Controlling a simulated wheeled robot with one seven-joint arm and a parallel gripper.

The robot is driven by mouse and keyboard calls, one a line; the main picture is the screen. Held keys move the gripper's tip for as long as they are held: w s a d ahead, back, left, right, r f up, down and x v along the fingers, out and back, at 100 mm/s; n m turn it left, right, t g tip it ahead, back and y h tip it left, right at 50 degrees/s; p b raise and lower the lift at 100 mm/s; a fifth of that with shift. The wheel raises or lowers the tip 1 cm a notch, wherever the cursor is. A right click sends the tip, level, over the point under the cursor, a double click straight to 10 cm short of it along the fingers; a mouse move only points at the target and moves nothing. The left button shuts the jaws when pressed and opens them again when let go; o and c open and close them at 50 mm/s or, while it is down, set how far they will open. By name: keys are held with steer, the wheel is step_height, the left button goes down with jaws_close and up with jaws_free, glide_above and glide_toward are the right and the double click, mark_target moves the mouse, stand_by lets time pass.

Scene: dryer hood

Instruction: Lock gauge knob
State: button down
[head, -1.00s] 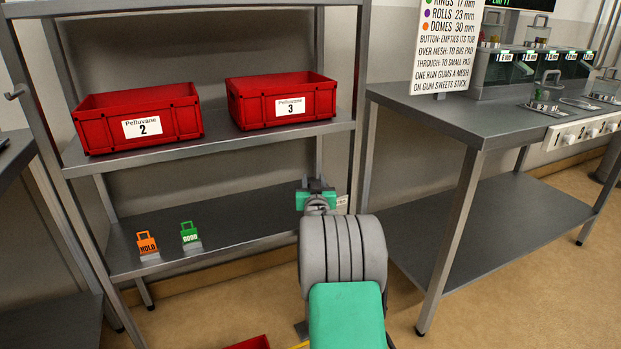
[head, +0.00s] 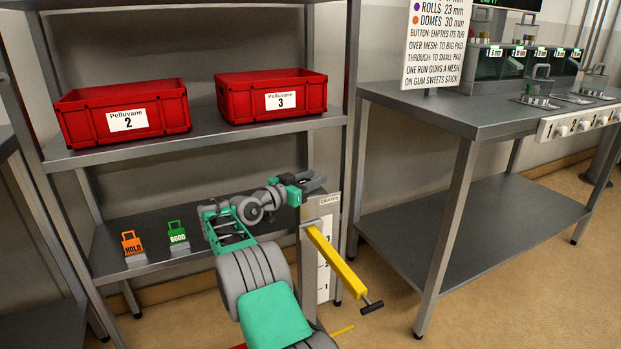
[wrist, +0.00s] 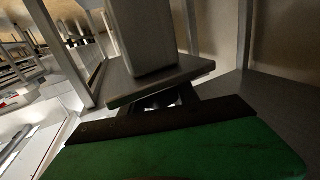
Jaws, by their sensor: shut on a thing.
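The gauge (head: 323,255) is a pale upright post with a scale and a "CRATES" label, standing at the right end of the lower shelf. A yellow bar (head: 335,258) slants down from it to a dark cross-handle (head: 372,306). A small grey stub (head: 311,222) shows where the bar meets the post; I cannot tell if it is the knob. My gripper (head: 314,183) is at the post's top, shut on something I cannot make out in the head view. In the wrist view a grey block with a flat plate (wrist: 160,80) fills the space before my green gripper body.
Red crates 2 (head: 125,112) and 3 (head: 272,96) stand on the upper shelf. Orange HOLD (head: 132,245) and green GOOD (head: 177,234) tags are on the lower shelf. A steel table (head: 470,110) with a sign and machines stands to the right. Open floor lies in front.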

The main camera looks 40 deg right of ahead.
steer(key=shift+m+g+p, duration=0.35)
steer(key=shift+m+g, duration=0.05)
steer(key=shift+g, duration=0.4)
steer(key=shift+s, duration=0.1)
steer(key=c, duration=0.9)
jaws_free()
